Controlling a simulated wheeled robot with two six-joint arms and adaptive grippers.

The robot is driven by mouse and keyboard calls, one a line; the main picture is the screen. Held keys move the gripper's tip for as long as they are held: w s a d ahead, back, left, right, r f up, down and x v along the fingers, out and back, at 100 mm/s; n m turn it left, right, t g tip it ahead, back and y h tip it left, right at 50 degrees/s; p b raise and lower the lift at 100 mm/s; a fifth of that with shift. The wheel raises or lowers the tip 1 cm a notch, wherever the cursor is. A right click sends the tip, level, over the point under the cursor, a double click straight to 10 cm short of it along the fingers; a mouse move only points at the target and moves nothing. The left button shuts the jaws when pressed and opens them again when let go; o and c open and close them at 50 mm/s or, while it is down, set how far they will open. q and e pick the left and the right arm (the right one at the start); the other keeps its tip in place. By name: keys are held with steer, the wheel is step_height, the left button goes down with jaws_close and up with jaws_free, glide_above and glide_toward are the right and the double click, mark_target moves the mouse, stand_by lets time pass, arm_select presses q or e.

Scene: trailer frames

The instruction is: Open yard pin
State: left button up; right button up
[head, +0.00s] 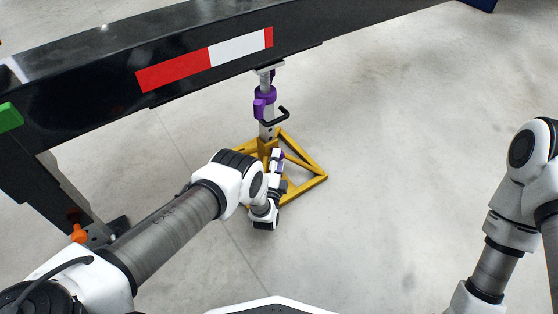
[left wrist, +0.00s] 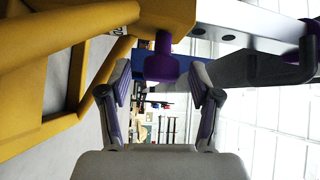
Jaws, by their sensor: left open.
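A purple pin (left wrist: 161,62) with a wide rounded head sticks out of the yellow stand (left wrist: 90,65) in the left wrist view. My left gripper (left wrist: 160,82) is open, with one finger on each side of the pin's head. No grip on the pin shows. In the head view my left gripper (head: 277,160) is low beside the post of the yellow stand (head: 310,172) and hides the pin. My right gripper is out of view.
A purple collar (head: 264,104) and a black crank handle (head: 283,114) sit on the leg above my left gripper. The trailer beam crosses overhead. A second black leg with an orange knob (head: 79,233) stands at left. The floor at right is clear.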

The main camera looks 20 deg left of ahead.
arm_select(q)
steer(key=shift+w+a+f, duration=0.1)
steer(key=shift+w, duration=0.65)
steer(key=shift+w+r+b, duration=0.25)
steer(key=shift+w+b, duration=0.05)
steer(key=shift+w, duration=0.15)
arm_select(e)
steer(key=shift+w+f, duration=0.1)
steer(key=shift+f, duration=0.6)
arm_select(q)
jaws_close()
steer(key=s+d, duration=0.1)
steer(key=s+d+p, duration=0.1)
steer(key=d, duration=0.1)
steer(key=shift+s+d, duration=0.15)
steer(key=shift+s, duration=0.15)
jaws_free()
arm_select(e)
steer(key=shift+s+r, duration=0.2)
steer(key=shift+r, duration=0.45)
arm_select(q)
steer(key=s+d, duration=0.1)
steer(key=s, duration=1.1)
steer(key=shift+d+f, duration=0.2)
steer(key=shift+f, duration=0.25)
